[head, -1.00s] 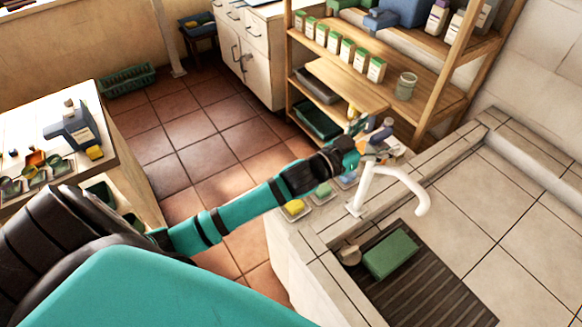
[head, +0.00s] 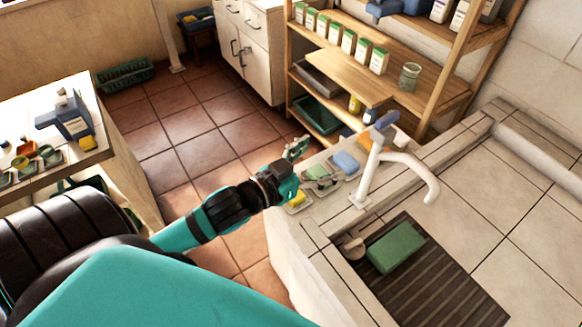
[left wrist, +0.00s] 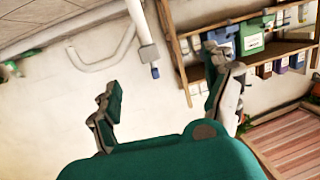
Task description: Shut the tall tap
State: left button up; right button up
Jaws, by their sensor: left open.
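The tall tap (head: 370,172) is a white post with a long curved spout, standing on the tiled rim of the washbasin. Its blue handle (head: 382,121) is at the top of the post. In the left wrist view the tap (left wrist: 139,22) appears upside down, with the blue handle (left wrist: 155,72) lowest. No water stream shows at the spout. My left gripper (head: 313,166) is open and empty, left of the tap, above the soap dishes. Its two spread fingers also show in the left wrist view (left wrist: 162,68), apart from the handle. My right gripper is not in view.
Small dishes with a yellow sponge (head: 298,198) and a blue soap (head: 346,162) line the rim near my gripper. A green block (head: 396,248) lies on the dark slatted drainer (head: 425,285). A wooden shelf (head: 420,100) stands behind.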

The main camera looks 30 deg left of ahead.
pick_arm(q)
jog(key=s+a+f+n+g+y, duration=0.1)
jog(key=s+f+g+y, duration=0.3)
jog(key=f, duration=1)
jog(key=shift+s+a+f+g, duration=0.2)
jog(key=shift+s+a+g, duration=0.2)
jog(key=shift+s+g, duration=0.95)
jog(key=shift+t, duration=0.25)
jog(key=shift+s, duration=0.15)
